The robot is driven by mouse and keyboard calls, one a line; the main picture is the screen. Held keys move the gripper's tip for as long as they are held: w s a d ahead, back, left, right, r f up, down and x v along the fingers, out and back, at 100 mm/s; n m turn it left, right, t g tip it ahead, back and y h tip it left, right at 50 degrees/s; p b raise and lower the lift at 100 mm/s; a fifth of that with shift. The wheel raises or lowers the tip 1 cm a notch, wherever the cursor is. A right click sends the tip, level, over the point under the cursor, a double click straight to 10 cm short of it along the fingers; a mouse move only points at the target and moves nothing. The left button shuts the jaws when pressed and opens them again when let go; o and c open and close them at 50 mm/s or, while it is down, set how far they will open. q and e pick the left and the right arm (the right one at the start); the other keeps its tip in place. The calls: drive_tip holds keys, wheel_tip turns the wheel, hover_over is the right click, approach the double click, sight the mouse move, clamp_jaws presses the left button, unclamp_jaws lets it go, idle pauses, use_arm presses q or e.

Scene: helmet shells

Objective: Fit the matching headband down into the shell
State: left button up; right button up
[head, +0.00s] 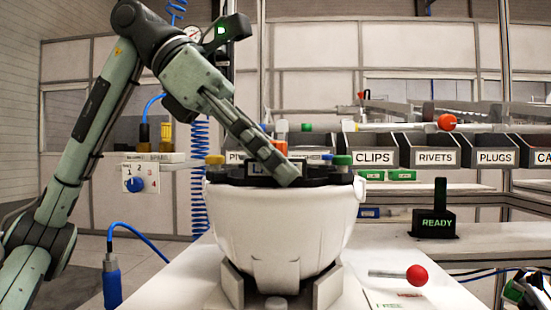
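The white helmet shell (280,225) stands open side up in a grey cradle (327,288) on the bench, at the centre of the head view. A dark headband (225,171) with a partly covered label sits at the shell's mouth. A yellow knob (214,160) and a green knob (342,160) show at its ends. My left gripper (280,170) reaches down from the upper left, its fingers over the headband's middle. They overlap in this view, so their grip is unclear. A green and black part at the lower right edge seems to be my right gripper (526,290), mostly cut off.
Bins labelled CLIPS (374,157), RIVETS and PLUGS line the back. A black READY post (435,222) and a red ball-ended lever (416,275) stand right of the shell. A blue hose connector (112,282) is at the left.

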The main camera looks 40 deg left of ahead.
use_arm(q)
drive_tip(key=o, duration=0.3)
drive_tip(key=v, duration=1)
drive_tip(key=shift+s+a+r, duration=0.15)
drive_tip(key=shift+s+r, duration=0.05)
drive_tip(key=shift+r, duration=0.05)
drive_tip(key=shift+s+a+r, duration=0.2)
drive_tip(key=shift+a+r, duration=0.2)
drive_tip(key=shift+a, duration=0.05)
